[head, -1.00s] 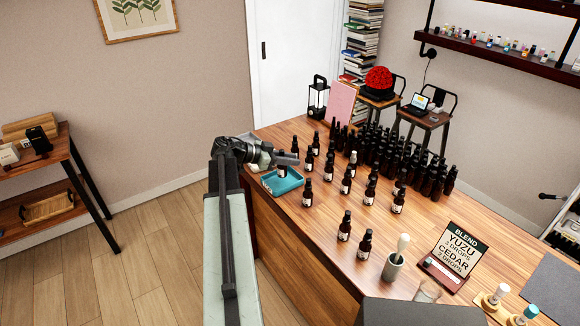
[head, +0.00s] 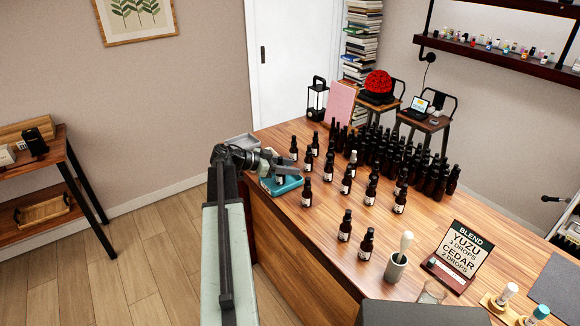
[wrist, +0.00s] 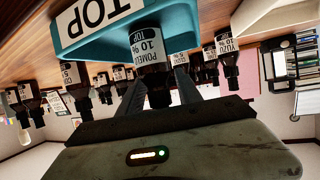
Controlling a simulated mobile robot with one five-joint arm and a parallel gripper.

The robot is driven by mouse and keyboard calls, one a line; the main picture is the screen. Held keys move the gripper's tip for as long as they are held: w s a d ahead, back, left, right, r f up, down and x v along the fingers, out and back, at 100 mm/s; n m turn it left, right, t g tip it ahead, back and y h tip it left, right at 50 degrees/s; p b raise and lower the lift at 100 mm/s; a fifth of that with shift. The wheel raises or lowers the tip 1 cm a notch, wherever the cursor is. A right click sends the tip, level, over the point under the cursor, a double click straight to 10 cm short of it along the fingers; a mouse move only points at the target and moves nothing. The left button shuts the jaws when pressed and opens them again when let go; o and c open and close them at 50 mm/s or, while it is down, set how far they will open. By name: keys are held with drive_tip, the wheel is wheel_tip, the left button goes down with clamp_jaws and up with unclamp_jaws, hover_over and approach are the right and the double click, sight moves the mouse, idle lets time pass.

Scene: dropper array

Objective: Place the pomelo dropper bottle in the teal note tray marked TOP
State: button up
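The pomelo dropper bottle (wrist: 150,45), dark with a white label, is between the two fingers of my gripper (wrist: 160,82) in the wrist view, which is upside down. The fingers close in on its sides and appear shut on it. The teal tray (wrist: 190,14) with the white TOP label (wrist: 98,14) is right behind the bottle there. In the head view the tray (head: 285,188) is at the table's left edge, with my gripper (head: 288,166) over it and the bottle's label (head: 281,180) low against it. Whether the bottle touches the tray floor is hidden.
Several dark bottles (head: 346,182) stand right of the tray, with a dense group (head: 400,160) farther back. A grey tray (head: 240,141) is behind my gripper. A cup with a pestle (head: 396,268) and the BLEND sign (head: 459,255) are at the front right.

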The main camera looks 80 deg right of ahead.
drive_tip(key=shift+r, duration=0.1)
drive_tip(key=shift+w+a+r+p, duration=0.1)
drive_tip(key=shift+w+r+p, duration=0.15)
drive_tip(key=shift+p, duration=0.15)
drive_tip(key=p+v, duration=0.4)
drive_tip(key=v, duration=0.7)
drive_tip(key=shift+w+a, duration=0.2)
drive_tip(key=shift+f, duration=0.1)
